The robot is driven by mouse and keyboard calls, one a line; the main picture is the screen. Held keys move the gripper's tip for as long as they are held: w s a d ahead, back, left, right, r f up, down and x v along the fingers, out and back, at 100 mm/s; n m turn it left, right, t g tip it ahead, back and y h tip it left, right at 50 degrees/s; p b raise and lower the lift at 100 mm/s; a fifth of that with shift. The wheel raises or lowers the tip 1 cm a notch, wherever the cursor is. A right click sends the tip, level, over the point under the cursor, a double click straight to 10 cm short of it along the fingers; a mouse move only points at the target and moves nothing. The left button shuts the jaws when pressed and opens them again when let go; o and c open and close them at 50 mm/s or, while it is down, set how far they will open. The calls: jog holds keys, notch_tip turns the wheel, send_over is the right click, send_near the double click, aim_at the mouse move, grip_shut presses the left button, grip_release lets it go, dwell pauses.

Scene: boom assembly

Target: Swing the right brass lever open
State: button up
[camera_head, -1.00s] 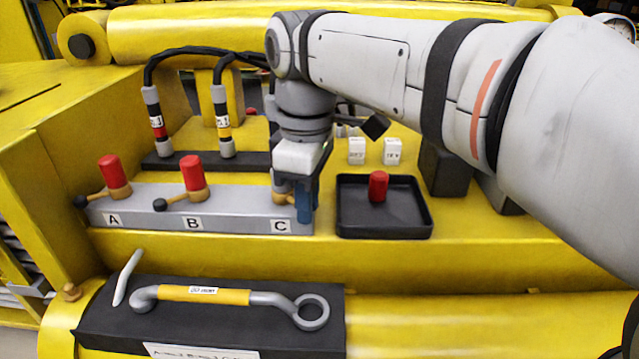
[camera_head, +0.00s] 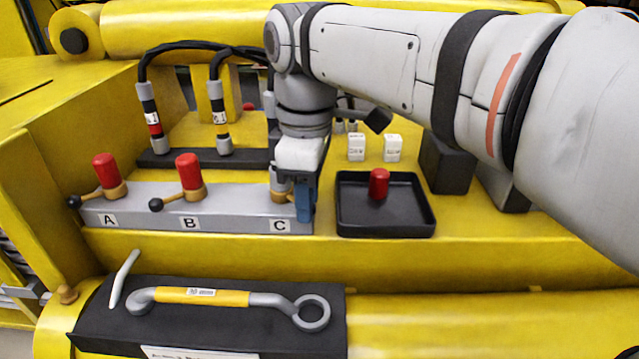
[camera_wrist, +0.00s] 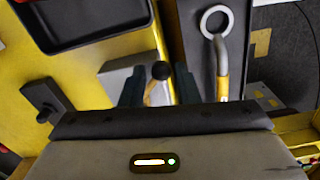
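The right brass lever (camera_head: 279,196) sits at valve C on the grey manifold block (camera_head: 240,207). My gripper (camera_head: 305,200) is at that valve and hides most of the lever in the head view. In the wrist view the brass lever (camera_wrist: 158,93) with its black knob (camera_wrist: 161,70) lies between the two fingers of my gripper (camera_wrist: 159,88). The fingers stand apart, one on each side of it, and look open. Whether either finger touches the lever is hard to tell. Levers A (camera_head: 90,196) and B (camera_head: 175,199) point left, each below a red cap.
A black tray (camera_head: 385,228) with a red cap (camera_head: 379,184) is right of the block. A wrench (camera_head: 205,295) lies on a dark panel in front. Hoses (camera_head: 185,50) rise behind the valves. White labelled blocks (camera_head: 357,147) stand behind the tray.

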jog(key=shift+o, duration=1.2)
jog(key=shift+d, duration=0.15)
jog(key=shift+r, duration=0.1)
notch_tip(320, 180, up, 8)
jog(key=shift+f, duration=0.2)
